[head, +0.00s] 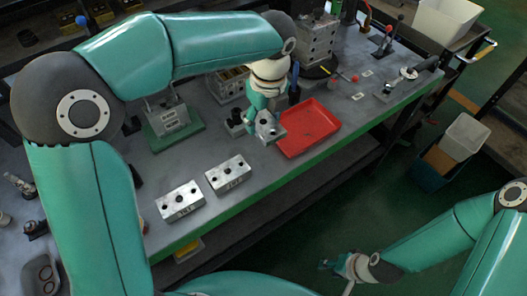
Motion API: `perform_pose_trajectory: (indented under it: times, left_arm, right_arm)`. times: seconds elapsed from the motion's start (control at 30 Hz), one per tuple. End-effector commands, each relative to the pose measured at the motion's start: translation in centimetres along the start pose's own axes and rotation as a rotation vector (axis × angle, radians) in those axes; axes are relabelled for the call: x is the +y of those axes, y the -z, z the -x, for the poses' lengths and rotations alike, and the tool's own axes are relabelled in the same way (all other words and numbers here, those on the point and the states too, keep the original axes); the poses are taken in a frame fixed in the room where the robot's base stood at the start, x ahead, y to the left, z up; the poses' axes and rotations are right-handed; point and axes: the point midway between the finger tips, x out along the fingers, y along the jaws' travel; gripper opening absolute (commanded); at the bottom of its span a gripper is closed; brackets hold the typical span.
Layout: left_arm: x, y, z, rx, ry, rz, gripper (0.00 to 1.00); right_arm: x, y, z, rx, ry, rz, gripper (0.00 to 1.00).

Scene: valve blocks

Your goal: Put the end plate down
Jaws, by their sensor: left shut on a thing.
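My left gripper (263,117) points down over the grey bench, just left of the red tray. It is shut on a small grey metal piece, which I take to be the end plate (270,131). The plate is at or just above the bench top close to the tray's left edge; I cannot tell whether it touches the bench. The fingers hide part of it. My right gripper (333,265) hangs low at the lower middle, away from the bench over the floor. It is too small and turned to show whether it is open.
The red tray (309,127) looks empty. Two silver valve blocks (180,200) (228,174) lie at the bench's front. A green-based fixture (174,127) stands to the left. A tall metal block (316,42) stands behind. Bench space between the valve blocks and the tray is clear.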

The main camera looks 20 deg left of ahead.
Motion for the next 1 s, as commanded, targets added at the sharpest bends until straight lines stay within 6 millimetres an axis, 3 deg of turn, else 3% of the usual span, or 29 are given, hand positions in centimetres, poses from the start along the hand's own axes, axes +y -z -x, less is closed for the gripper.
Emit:
perform_pose_trajectory:
  times: [0.1,0.3,0.57,0.8,1.0]
  left_arm:
    - [0.1,0.4,-3.5,0.002,-0.006,0.001,0.12]
    - [0.1,0.9,-7.8,0.001,-0.003,0.003,0.12]
    - [0.1,1.1,-9.8,0.000,-0.001,0.005,0.12]
    - [0.1,1.4,-13.0,0.001,-0.002,0.004,0.12]
    - [0.1,1.5,-13.5,0.001,0.001,0.006,0.12]
  right_arm:
    - [0.1,0.0,-0.4,0.000,0.000,0.000,0.40]
    - [0.2,0.0,-0.6,0.000,0.000,0.000,0.40]
    - [0.2,0.0,-0.7,0.001,0.000,0.000,0.40]
    - [0.3,0.0,-0.9,0.001,0.000,0.000,0.40]
    - [0.3,0.0,-0.9,0.001,0.000,0.000,0.40]
